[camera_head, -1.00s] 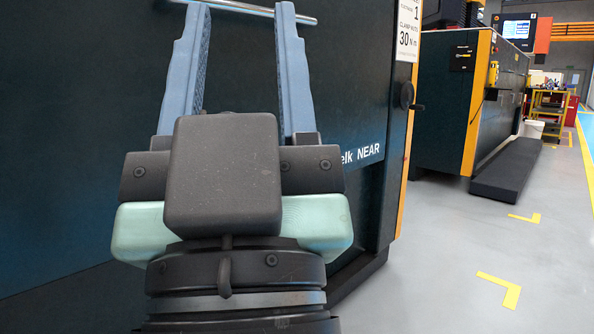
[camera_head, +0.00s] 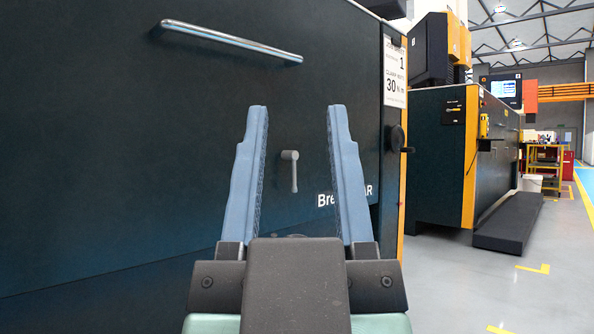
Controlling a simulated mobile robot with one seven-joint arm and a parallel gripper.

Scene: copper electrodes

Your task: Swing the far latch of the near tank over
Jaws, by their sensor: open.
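The near tank (camera_head: 100,130) fills the left and middle of the view as a dark panel. White lettering on it is partly hidden by my right finger. A small grey latch handle (camera_head: 293,172) hangs down from its pivot on the panel. In the picture it shows between the two blue fingers of my gripper (camera_head: 297,108). My gripper is open and empty, pointing at the panel; I cannot tell how far it is from the handle. No other latch is in view.
A chrome bar handle (camera_head: 232,41) is fixed high on the panel. A black knob (camera_head: 396,139) sticks out at the tank's right end, below a white sign (camera_head: 395,72). A second dark machine (camera_head: 436,150) stands behind at right. The grey floor (camera_head: 450,285) between is clear.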

